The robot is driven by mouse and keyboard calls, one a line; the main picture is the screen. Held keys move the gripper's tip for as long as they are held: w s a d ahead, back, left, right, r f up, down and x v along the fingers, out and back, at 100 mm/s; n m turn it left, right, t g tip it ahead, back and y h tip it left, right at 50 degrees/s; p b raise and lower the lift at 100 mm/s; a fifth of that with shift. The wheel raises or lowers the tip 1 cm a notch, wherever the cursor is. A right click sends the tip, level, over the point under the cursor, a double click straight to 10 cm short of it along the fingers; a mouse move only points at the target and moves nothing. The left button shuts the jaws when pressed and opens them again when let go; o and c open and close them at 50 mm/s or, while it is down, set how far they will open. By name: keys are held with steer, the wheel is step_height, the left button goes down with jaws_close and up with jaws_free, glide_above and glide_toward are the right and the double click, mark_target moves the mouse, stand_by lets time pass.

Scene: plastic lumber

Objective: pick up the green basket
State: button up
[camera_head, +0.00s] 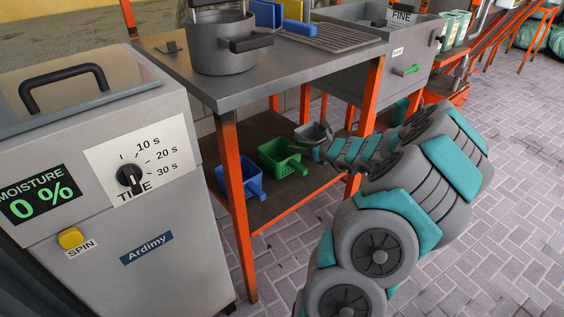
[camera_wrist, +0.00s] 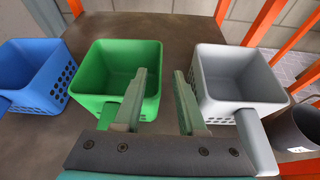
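The green basket (camera_wrist: 92,67) stands upright on the lower shelf between two other baskets; its handle points toward me in the wrist view. It also shows in the head view (camera_head: 276,158), under the table. My gripper (camera_wrist: 160,72) is open, its two fingers apart with nothing between them. In the wrist view the left finger overlaps the right side of the green basket, and the right finger overlaps the grey basket's left edge. I cannot tell if either finger touches a basket. In the head view the gripper end (camera_head: 312,152) is at the shelf's right part, right of the green basket.
A blue basket (camera_wrist: 33,65) stands left and a grey basket (camera_wrist: 245,75) right of the green one. A dark container (camera_wrist: 296,128) is at far right. Orange legs (camera_head: 236,190) and the tabletop (camera_head: 292,66) frame the shelf (camera_head: 268,205). The spinner machine (camera_head: 130,225) stands left.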

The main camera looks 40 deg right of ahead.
mark_target(282, 144)
steer(key=shift+x, duration=2.65)
jaws_close()
